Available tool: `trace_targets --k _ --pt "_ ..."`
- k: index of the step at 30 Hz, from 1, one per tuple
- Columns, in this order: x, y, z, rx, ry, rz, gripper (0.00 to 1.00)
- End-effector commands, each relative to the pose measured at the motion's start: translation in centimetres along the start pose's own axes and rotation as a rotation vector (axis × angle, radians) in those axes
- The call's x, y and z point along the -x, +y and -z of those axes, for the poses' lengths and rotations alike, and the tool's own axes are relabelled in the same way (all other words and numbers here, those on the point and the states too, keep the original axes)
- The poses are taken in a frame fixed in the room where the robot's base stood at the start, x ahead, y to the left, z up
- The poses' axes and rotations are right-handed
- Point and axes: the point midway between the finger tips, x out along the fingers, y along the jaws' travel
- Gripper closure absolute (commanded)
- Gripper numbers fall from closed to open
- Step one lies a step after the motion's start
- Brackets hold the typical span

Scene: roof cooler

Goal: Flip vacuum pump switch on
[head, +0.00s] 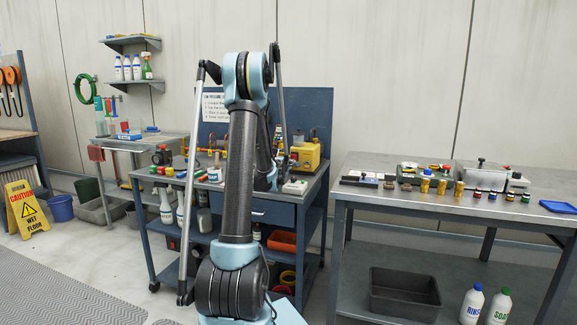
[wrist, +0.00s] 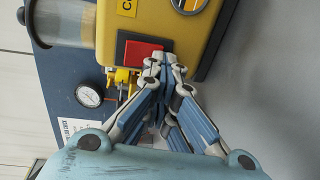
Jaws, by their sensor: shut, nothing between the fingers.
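The yellow vacuum pump (head: 306,154) stands on the blue-framed bench, right of my arm in the head view. In the wrist view the yellow pump body (wrist: 188,40) fills the top middle. It carries a red rocker switch (wrist: 138,54) in a black surround. My gripper (wrist: 161,62) is shut and empty, its fingertips at the lower right corner of the switch in the picture. I cannot tell whether they touch it, or which way the rocker is tilted. In the head view my arm hides most of the gripper.
A pressure gauge (wrist: 89,94), a clear cylinder (wrist: 64,22) and yellow fittings sit beside the pump. A blue back panel (head: 312,105) rises behind it. A second table (head: 400,205) with small parts stands right. A wet-floor sign (head: 25,208) stands at left.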

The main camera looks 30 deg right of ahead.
Motion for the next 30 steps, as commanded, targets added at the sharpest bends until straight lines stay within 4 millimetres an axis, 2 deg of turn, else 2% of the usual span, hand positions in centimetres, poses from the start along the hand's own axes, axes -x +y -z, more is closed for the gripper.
trace_targets --k 5,15,21,30 --pt "1.8 -0.5 0.2 -0.001 -0.003 0.0 1.0" --pt "8.3 -2.1 0.5 -0.001 -0.001 -0.001 1.0" --pt "11.3 -2.9 0.3 0.0 -0.004 -0.001 1.0" --pt "12.9 -3.4 0.2 0.0 -0.006 -0.001 1.0"
